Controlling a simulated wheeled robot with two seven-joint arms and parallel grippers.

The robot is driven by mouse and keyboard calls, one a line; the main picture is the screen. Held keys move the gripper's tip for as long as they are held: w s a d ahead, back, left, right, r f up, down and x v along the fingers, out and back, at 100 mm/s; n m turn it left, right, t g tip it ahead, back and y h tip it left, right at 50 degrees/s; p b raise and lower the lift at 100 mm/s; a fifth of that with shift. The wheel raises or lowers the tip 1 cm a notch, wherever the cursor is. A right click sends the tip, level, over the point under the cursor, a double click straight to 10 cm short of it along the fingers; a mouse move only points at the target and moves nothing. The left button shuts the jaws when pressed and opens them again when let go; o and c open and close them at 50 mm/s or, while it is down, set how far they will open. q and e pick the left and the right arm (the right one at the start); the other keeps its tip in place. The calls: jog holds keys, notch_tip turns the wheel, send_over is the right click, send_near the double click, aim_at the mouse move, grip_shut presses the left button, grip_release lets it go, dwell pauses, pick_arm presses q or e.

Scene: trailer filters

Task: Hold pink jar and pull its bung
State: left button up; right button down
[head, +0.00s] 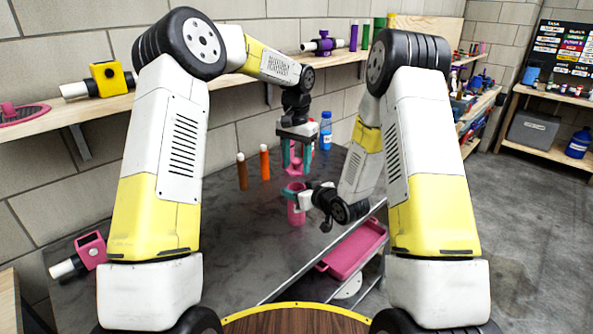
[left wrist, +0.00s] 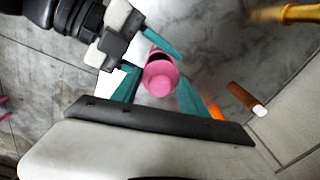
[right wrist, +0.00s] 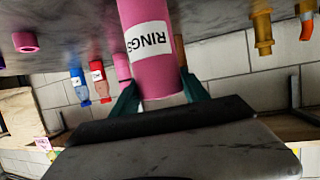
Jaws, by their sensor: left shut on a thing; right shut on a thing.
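The pink jar (head: 296,212) stands upright over the dark bench in the head view. My right gripper (head: 297,195) is shut around it from the right, near its top. In the right wrist view the jar (right wrist: 146,18) has a white label reading RINGS and sits between the teal fingers (right wrist: 160,95). My left gripper (head: 297,160) points down above the jar and is shut on the pink bung (head: 294,168). In the left wrist view the bung (left wrist: 160,80) is between the fingers, with the jar's dark open mouth (left wrist: 158,57) behind it. The bung appears clear of the jar.
A brown tube (head: 242,172), an orange tube (head: 265,162) and a blue bottle (head: 326,130) stand behind on the bench. A pink tray (head: 352,250) is below the bench edge at right. A pink block with a white tube (head: 90,250) lies at left.

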jog(key=shift+c, duration=2.4)
grip_release()
